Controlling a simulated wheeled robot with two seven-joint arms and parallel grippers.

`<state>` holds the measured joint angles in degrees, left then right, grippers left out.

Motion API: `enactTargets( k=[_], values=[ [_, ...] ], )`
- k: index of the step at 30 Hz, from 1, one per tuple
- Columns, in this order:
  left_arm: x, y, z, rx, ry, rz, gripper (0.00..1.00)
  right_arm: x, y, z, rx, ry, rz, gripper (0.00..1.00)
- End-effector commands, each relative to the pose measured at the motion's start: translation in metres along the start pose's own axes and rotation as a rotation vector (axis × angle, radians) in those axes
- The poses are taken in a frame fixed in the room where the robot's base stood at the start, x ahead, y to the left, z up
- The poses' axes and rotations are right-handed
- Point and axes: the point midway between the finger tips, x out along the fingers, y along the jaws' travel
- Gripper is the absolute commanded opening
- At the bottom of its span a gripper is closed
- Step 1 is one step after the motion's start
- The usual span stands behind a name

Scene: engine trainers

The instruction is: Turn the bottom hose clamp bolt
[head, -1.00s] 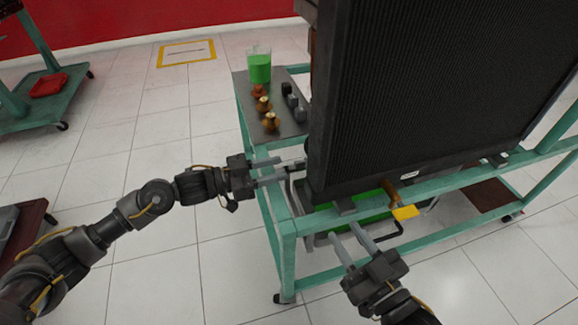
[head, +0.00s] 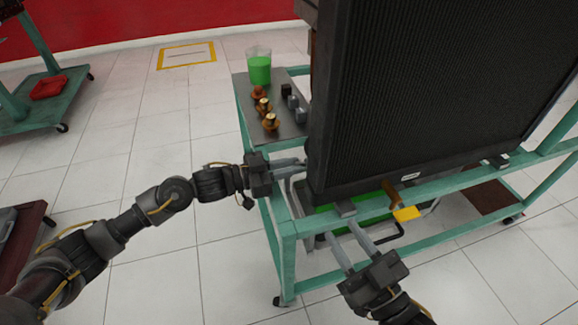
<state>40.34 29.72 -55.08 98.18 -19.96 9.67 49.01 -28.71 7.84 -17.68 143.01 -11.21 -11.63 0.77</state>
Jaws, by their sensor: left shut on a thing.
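The bottom hose clamp bolt is too small or too hidden to make out. The black radiator (head: 420,90) stands on the green frame of the trainer. My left gripper (head: 303,166) is at the radiator's lower left corner, its fingers close together and pointing right; the small thing between them is hidden at the radiator's edge. My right gripper (head: 338,240) is below the front rail, pointing up and left, its two fingers apart with nothing seen between them.
The green trainer frame (head: 287,255) has a rail in front of the radiator. A yellow tag (head: 406,213) hangs there. A grey shelf (head: 291,128) holds a beaker of green liquid (head: 259,68) and several brass and grey fittings. A green tray lies under the radiator.

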Motion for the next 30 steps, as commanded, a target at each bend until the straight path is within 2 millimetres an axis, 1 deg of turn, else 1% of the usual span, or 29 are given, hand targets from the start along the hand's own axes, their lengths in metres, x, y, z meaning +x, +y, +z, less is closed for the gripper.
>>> enactTargets(
  k=[3, 5, 9, 12, 15, 25, 26, 30],
  values=[
    [0.0, 0.0, 0.0, 0.015, 0.0, -0.001, 0.0, 0.0, 0.0, -0.001, 0.0, -0.002, 0.001, 0.36],
    [0.0, 0.0, -0.001, 0.052, 0.001, -0.001, 0.0, 0.0, 0.003, 0.004, -0.001, -0.034, 0.008, 0.36],
    [-0.001, 0.0, -0.001, 0.197, 0.0, -0.001, 0.0, -0.003, 0.011, 0.019, -0.002, -0.128, 0.033, 0.36],
    [0.0, 0.0, 0.0, 0.294, 0.0, -0.001, 0.0, -0.004, 0.013, 0.024, -0.002, -0.156, 0.04, 0.36],
    [0.0, 0.0, 0.0, 0.355, 0.0, -0.002, 0.0, -0.004, 0.014, 0.025, -0.002, -0.165, 0.042, 0.36],
    [0.0, 0.0, 0.0, 0.374, 0.0, -0.002, 0.0, -0.004, 0.014, 0.026, -0.002, -0.167, 0.042, 0.36],
    [0.0, 0.0, 0.0, 0.374, 0.0, -0.002, 0.21, -0.004, 0.014, 0.026, -0.002, -0.167, 0.042, 0.36],
    [0.0, 0.0, 0.0, 0.373, 0.0, -0.001, 0.39, -0.004, 0.014, 0.026, -0.002, -0.167, 0.043, 0.36]
  ],
)
